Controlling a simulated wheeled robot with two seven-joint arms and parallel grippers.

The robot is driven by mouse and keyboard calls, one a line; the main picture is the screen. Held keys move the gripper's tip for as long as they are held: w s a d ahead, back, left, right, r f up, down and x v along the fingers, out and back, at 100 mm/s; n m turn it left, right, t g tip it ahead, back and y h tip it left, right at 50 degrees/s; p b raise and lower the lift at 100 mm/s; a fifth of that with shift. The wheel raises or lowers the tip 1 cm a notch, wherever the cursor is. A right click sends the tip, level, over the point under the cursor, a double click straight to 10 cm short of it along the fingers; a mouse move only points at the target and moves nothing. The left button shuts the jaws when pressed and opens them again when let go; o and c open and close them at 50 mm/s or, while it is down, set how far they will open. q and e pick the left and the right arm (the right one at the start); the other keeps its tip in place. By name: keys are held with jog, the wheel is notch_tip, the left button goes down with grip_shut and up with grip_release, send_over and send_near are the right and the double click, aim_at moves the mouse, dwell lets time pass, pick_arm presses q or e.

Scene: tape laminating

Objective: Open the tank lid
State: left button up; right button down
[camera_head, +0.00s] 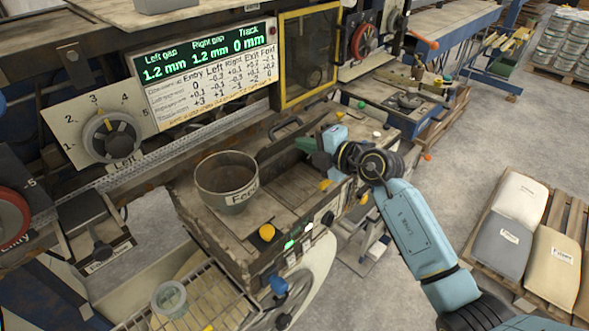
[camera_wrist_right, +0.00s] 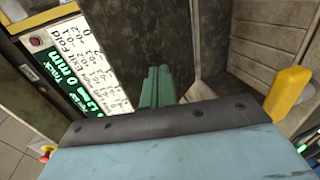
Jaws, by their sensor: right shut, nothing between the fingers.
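My right gripper (camera_head: 305,143) reaches in from the right over the machine's box-like top. Its green fingers are shut with nothing between them, and they also show in the right wrist view (camera_wrist_right: 158,88). A worn box top (camera_head: 264,200) with a recess lies under and left of the gripper. A dark bar handle (camera_head: 286,126) stands just behind and left of the fingers, apart from them. I cannot tell for certain which panel is the tank lid. In the wrist view a dark, stained surface (camera_wrist_right: 165,35) lies beyond the fingers. My left gripper is not in view.
A round pot labelled Feed (camera_head: 228,181) stands left of the gripper. The gap display (camera_head: 205,75) and a yellow-framed window (camera_head: 308,55) stand behind. Sacks lie on a pallet (camera_head: 475,262) at right; floor between is clear.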

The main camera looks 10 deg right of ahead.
aim_at(283, 127)
jog(key=shift+w+a+r, duration=0.15)
jog(key=shift+w+a, duration=0.75)
jog(key=shift+w, duration=0.25)
jog(key=shift+w+a+r+b, duration=0.1)
jog(key=shift+w+a+b, duration=0.1)
jog(key=shift+w+a, duration=0.65)
jog(key=shift+w+a+b, duration=0.2)
jog(key=shift+w+a, duration=0.4)
jog(key=shift+w, duration=0.4)
jog(key=p+v, duration=0.7)
jog(key=shift+s+d+f, duration=0.25)
jog(key=shift+d, duration=0.05)
jog(key=v, duration=0.4)
jog(key=f+v, duration=0.1)
jog(key=v, duration=0.1)
jog(key=shift+s+d+r, duration=0.15)
jog(key=shift+s+d, duration=0.1)
jog(key=shift+s, duration=0.15)
jog(key=shift+s+d+r, duration=0.1)
jog(key=shift+s+d, duration=0.15)
jog(key=shift+s, duration=0.15)
